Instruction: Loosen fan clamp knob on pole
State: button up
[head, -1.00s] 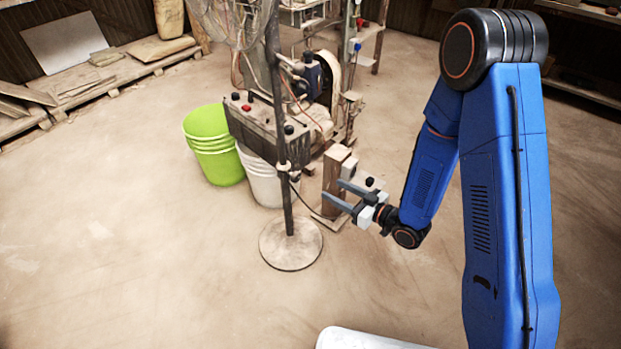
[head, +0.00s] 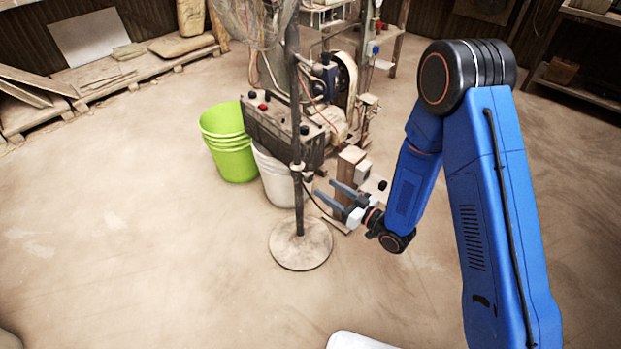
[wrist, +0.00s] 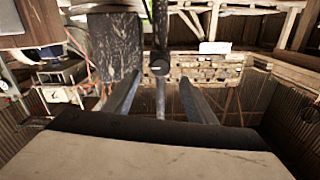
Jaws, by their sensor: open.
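The fan pole (head: 296,100) stands upright on a round base (head: 300,244), with the fan's wire cage (head: 250,18) at the top of the picture. A small clamp (head: 297,167) sits partway up the pole. In the wrist view a dark round knob (wrist: 160,67) shows on the pole (wrist: 160,100), between and just beyond my fingertips. My gripper (head: 325,188) is open and empty, right of the pole, its two fingers pointing at it with a small gap left. It also shows in the wrist view (wrist: 157,78). Whether the knob is part of the clamp is hard to tell.
Behind the pole stand a green bucket stack (head: 229,145), a white bucket (head: 272,178) and the press machine (head: 285,130). A wooden block (head: 346,175) stands behind my gripper. Floor is clear at front left.

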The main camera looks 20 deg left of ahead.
aim_at(311, 179)
jog(key=x, duration=0.8)
jog(key=shift+w+a, duration=0.15)
jog(key=shift+a, duration=0.2)
jog(key=c, duration=1)
